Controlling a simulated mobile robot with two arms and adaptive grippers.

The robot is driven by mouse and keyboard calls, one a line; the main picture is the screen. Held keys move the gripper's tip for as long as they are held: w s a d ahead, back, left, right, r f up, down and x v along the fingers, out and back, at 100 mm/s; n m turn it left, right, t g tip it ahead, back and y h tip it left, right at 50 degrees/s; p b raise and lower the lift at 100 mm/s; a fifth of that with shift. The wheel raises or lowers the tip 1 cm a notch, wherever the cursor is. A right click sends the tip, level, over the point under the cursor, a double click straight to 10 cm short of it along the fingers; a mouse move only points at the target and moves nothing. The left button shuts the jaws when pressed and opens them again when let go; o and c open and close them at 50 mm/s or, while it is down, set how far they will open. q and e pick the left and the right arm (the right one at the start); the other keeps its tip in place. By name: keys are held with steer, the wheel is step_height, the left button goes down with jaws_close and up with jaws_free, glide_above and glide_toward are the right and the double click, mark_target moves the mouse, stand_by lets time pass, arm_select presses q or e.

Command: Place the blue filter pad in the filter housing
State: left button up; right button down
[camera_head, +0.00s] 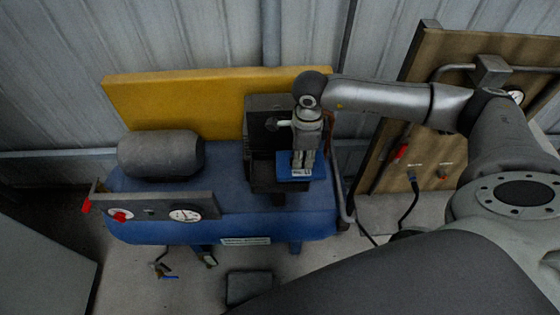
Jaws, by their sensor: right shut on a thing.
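My right gripper (304,172) points down and is shut on the blue filter pad (286,170). The pad is a small flat blue piece with a pale label. The pad shows at the right side of the black filter housing (264,103), an open box form on top of the blue compressor tank. Whether the pad touches the housing floor or hangs just over it, I cannot tell. The gripper hides part of the pad and of the housing's right side. My left gripper is not in view.
The blue tank (221,208) carries a grey motor cylinder (160,154) and a panel with a gauge (184,215) and red knobs. A yellow board (180,104) stands behind. A wooden panel (440,90) with pipes stands at the right. A dark block lies on the floor in front.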

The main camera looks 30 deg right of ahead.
mark_target(280, 160)
steer(key=w+a+f, duration=0.1)
steer(key=w+f, duration=0.1)
steer(key=w+a+f+p, duration=0.1)
steer(key=w+f, duration=0.1)
steer(key=w+a+f+p, duration=0.1)
steer(key=w+f, duration=0.1)
steer(key=f, duration=0.1)
steer(key=shift+a, duration=0.1)
step_height(280, 160, down, 3)
steer(key=shift+r+p, duration=0.1)
steer(key=shift+p, duration=0.35)
steer(key=shift+f, duration=0.2)
steer(key=c, duration=1.5)
jaws_free()
steer(key=shift+o, duration=0.2)
steer(key=shift+r, duration=0.15)
